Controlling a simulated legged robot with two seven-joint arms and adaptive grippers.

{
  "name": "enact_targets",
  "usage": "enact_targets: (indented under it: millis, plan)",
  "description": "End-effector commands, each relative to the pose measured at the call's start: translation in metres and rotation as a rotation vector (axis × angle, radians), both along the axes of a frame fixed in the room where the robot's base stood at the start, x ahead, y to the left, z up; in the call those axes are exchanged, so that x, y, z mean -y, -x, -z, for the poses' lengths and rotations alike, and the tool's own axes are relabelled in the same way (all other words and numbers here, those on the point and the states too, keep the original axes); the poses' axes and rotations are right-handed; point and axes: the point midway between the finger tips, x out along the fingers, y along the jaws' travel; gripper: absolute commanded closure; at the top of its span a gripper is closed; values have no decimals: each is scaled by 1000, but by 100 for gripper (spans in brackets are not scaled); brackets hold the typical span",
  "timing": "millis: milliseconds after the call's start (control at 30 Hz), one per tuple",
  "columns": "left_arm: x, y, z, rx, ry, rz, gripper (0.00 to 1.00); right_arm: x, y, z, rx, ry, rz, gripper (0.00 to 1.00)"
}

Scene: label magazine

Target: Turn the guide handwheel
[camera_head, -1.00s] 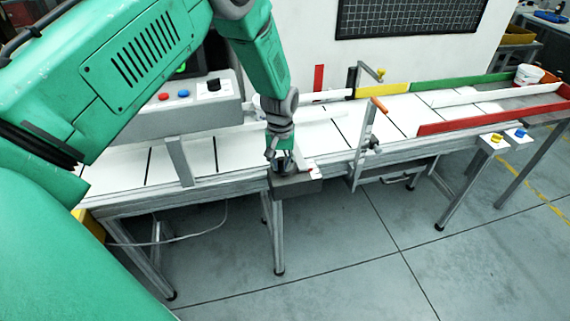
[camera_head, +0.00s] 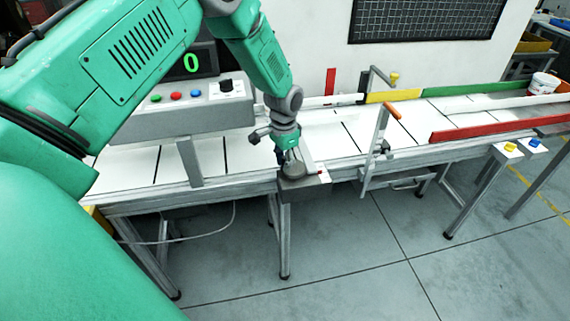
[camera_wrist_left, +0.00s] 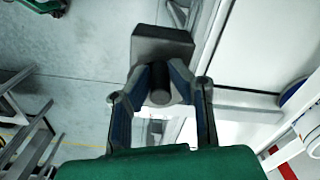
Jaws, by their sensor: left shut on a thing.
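The guide handwheel (camera_head: 293,170) is a small grey round part on top of a dark grey block (camera_head: 312,188) at the conveyor's front edge. My left gripper (camera_head: 288,158) reaches down onto it from above and is shut on it. In the left wrist view, the two fingers of my left gripper (camera_wrist_left: 164,78) stand on either side of a dark rounded piece of the handwheel (camera_wrist_left: 158,97). The dark grey block (camera_wrist_left: 162,42) lies just beyond the fingertips. The fingers hide part of the wheel. My right gripper is out of view.
A grey control box (camera_head: 180,113) with coloured buttons stands left of my left gripper. An upright bracket with an orange handle (camera_head: 392,111) stands to the right. Guide rails, one of them red (camera_head: 480,131), run along the white conveyor. The floor in front is clear.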

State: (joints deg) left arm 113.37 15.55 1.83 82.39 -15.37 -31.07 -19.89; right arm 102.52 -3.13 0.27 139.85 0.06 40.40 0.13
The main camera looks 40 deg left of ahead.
Motion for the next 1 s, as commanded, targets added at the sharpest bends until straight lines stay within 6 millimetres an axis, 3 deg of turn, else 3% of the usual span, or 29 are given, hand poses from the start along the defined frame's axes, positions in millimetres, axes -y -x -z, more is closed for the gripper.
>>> enact_targets:
  millis: [333, 833, 867, 900, 1000]
  plan:
    - [-1, -7, -2, 14, 2, 122, 100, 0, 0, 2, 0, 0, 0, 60]
    - [1, -6, -2, 11, 3, 139, 100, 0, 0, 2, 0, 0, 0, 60]
    - [1, -6, -2, 11, 3, 139, 77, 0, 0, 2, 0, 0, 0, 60]
    - [1, -6, -2, 11, 3, 139, 64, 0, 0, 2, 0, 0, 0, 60]
    - [1, -5, -2, 8, 2, 138, 64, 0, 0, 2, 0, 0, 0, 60]
